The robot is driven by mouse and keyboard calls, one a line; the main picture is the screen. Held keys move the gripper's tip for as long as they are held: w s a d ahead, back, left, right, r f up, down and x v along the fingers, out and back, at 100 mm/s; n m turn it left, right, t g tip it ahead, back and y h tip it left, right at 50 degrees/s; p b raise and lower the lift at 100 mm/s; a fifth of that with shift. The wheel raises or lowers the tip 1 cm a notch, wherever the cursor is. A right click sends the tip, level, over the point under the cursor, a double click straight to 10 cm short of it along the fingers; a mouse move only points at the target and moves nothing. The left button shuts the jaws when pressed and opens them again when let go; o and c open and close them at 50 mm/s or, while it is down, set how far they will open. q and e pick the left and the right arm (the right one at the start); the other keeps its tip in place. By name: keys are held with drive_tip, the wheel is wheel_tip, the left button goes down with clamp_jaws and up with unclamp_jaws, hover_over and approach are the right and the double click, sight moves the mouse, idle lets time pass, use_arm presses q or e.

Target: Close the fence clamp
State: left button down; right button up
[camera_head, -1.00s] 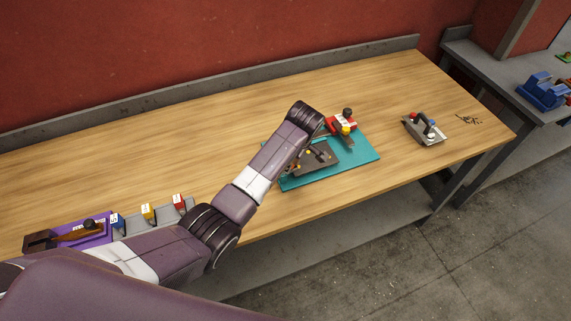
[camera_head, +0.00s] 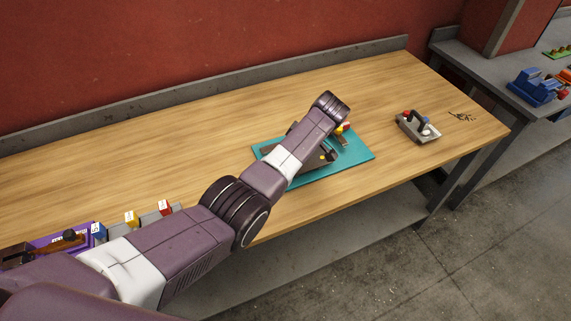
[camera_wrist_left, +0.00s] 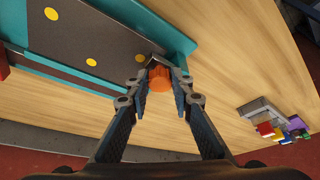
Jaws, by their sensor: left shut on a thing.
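The teal board (camera_head: 355,153) lies on the bench, partly hidden by my left arm. In the left wrist view it shows at the upper left (camera_wrist_left: 165,28), bearing a dark grey plate (camera_wrist_left: 110,40) with yellow dots. My left gripper (camera_wrist_left: 160,84) is shut on an orange-red piece (camera_wrist_left: 159,78) at the board's edge, beside a small grey bracket. This piece looks like the fence clamp's handle, but the clamp's body is mostly hidden and its angle cannot be told. In the head view my arm covers the gripper; red and yellow bits (camera_head: 345,127) show beside it.
A grey fixture with a dark handle (camera_head: 417,127) stands right of the board; a dark tangle (camera_head: 462,116) lies beyond it. Yellow (camera_head: 131,218) and red (camera_head: 165,208) blocks stand at the lower left. Bare wood lies behind the board.

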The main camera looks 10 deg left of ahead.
use_arm(q)
drive_tip(key=shift+s+d+f, duration=0.1)
drive_tip(key=shift+s+f, duration=0.05)
drive_tip(key=c, duration=2.1)
unclamp_jaws()
drive_tip(key=o, duration=0.4)
drive_tip(key=v, duration=0.7)
drive_tip(key=shift+d+r, duration=0.15)
drive_tip(key=shift+r, duration=0.1)
